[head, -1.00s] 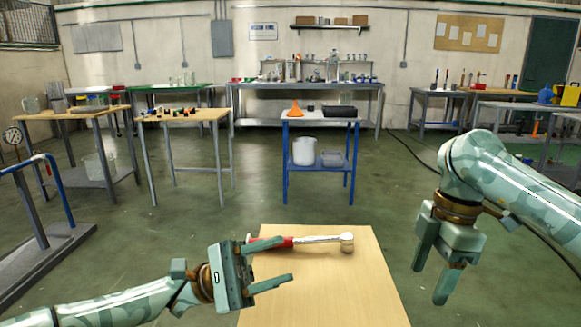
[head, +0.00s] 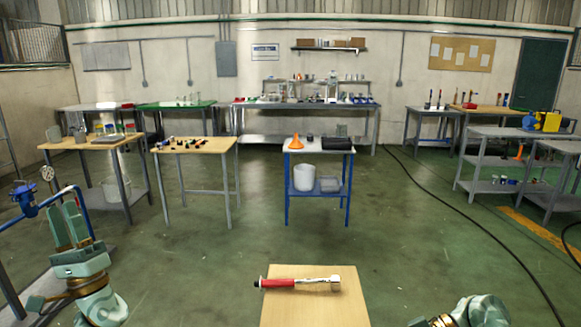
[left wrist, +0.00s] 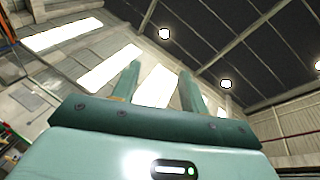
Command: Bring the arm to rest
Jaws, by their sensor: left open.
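My left gripper (head: 70,228) is at the lower left of the head view, with its fingers pointing up. It is open and empty, well apart from the bench. In the left wrist view its two fingers (left wrist: 158,88) stand apart against the ceiling, with nothing between them. A part of my right arm (head: 478,312) shows at the bottom right edge of the head view; its gripper fingers are not visible. A ratchet-like tool with a red handle (head: 282,283) and metal head lies on the wooden tabletop (head: 315,310) in front of me, touched by neither gripper.
A blue pipe frame with a gauge and valve (head: 47,185) stands close to my left gripper. A blue cart (head: 318,190) holds an orange funnel (head: 296,142). Benches line the back and sides.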

